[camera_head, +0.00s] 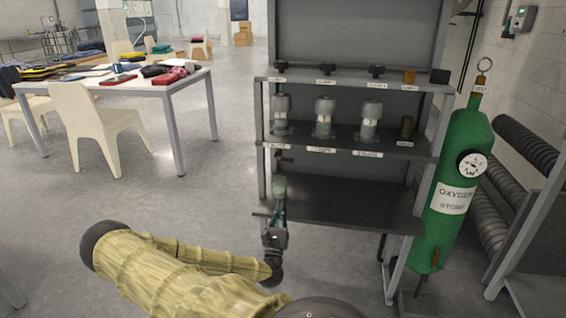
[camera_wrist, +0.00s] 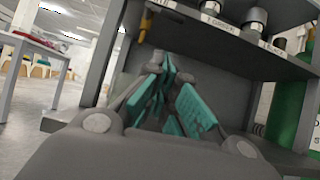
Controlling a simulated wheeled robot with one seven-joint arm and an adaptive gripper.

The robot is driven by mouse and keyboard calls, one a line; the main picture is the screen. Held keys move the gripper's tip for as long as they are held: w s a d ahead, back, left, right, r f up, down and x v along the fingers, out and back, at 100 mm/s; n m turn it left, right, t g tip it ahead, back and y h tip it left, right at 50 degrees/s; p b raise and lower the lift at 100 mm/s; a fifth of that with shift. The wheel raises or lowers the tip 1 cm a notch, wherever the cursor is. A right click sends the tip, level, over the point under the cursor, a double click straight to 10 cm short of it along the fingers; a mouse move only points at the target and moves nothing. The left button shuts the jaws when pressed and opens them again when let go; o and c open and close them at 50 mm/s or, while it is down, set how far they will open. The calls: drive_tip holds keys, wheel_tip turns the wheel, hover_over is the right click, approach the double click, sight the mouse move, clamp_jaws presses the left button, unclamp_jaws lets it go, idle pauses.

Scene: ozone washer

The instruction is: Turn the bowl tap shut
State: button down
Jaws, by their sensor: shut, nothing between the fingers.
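My gripper (camera_head: 279,188) is shut and empty, in front of the left part of the rack's lower bay. Its teal finger pads (camera_wrist: 172,80) fill the middle of the wrist view. A small brass-coloured fitting (camera_wrist: 146,27) hangs under the middle shelf by the left post, above and left of my fingertips and apart from them. It also shows small and dark in the head view (camera_head: 283,158). It may be the bowl tap; I cannot read a label naming it, nor tell its handle's position.
The grey rack (camera_head: 340,205) holds several grey valve-like fittings (camera_head: 324,118) on its middle shelf and small dark knobs (camera_head: 326,70) above. A green oxygen cylinder (camera_head: 452,170) stands right of it. A white table (camera_head: 185,85) and chair (camera_head: 95,125) stand left, with clear floor between.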

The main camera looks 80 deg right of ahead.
drive_tip(key=d+r+m+g+b, duration=0.1)
drive_tip(key=d+r+m+b, duration=0.1)
drive_tip(key=d+r+b, duration=0.6)
drive_tip(key=shift+w+d+r+g+b, duration=0.2)
drive_tip(key=shift+d+r+g+b, duration=0.25)
drive_tip(key=shift+b, duration=2.45)
drive_tip(key=shift+a+r, duration=0.1)
drive_tip(key=shift+s+d+r+n+t, duration=0.1)
drive_tip(key=shift+r+n+t, duration=0.15)
drive_tip(key=shift+n+t, duration=0.25)
drive_tip(key=shift+s+d+r+n+t, duration=0.1)
drive_tip(key=shift+r+n+t, duration=0.1)
drive_tip(key=shift+n+t, duration=0.3)
